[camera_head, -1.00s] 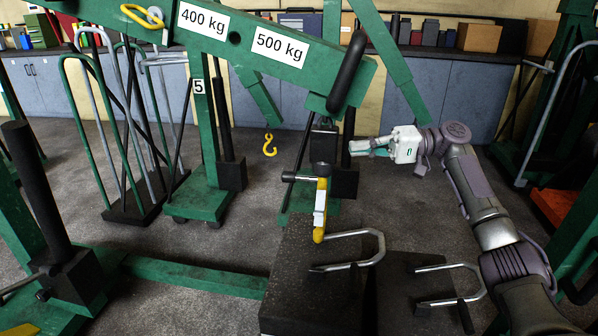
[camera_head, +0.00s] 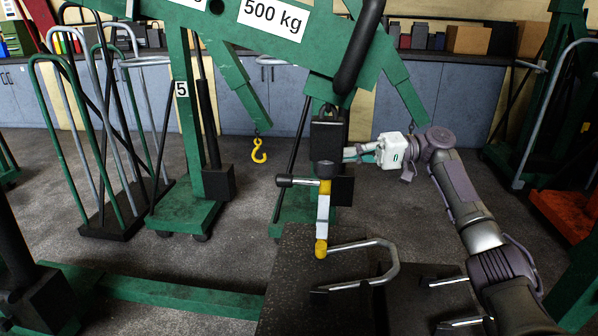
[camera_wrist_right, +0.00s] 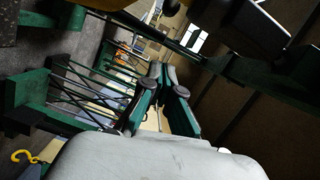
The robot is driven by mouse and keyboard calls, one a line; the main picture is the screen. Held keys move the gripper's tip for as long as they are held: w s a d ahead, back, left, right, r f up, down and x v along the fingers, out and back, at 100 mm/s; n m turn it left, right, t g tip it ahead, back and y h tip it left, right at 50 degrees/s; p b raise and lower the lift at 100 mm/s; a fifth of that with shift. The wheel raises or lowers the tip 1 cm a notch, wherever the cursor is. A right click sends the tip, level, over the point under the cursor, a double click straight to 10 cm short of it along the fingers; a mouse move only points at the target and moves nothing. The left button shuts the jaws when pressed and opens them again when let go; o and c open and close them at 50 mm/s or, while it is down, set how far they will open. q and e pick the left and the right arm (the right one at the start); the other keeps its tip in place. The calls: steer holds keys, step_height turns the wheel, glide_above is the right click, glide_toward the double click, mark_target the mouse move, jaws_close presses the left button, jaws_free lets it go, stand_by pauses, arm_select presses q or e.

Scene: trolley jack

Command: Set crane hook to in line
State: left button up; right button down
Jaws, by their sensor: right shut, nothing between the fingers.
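The near crane hook (camera_head: 323,222), yellow with a white part, hangs in the middle of the head view. It shows nearly edge-on, so its curve and opening are hard to make out. Above it is a black block (camera_head: 326,140) under the green boom (camera_head: 290,48), with a dark bar (camera_head: 296,181) sticking out left. My right gripper (camera_head: 348,153) comes from the right, its tips close to the block's right side; I cannot tell whether they touch. In the right wrist view its fingers (camera_wrist_right: 165,72) are together and empty. My left gripper is out of view.
Dark weight blocks with metal handles (camera_head: 390,262) stand below the hook. A second yellow hook (camera_head: 258,152) hangs farther back. A rack of handled frames (camera_head: 110,220) and a green crane base (camera_head: 195,205) stand left. Open floor lies between.

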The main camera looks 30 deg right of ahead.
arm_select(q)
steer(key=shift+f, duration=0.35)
arm_select(e)
steer(key=a+f, duration=0.1)
steer(key=a, duration=1)
steer(key=shift+w+a+f, duration=0.2)
steer(key=shift+w+a, duration=0.1)
steer(key=shift+w, duration=0.15)
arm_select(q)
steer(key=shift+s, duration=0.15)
arm_select(e)
steer(key=shift+r, duration=0.1)
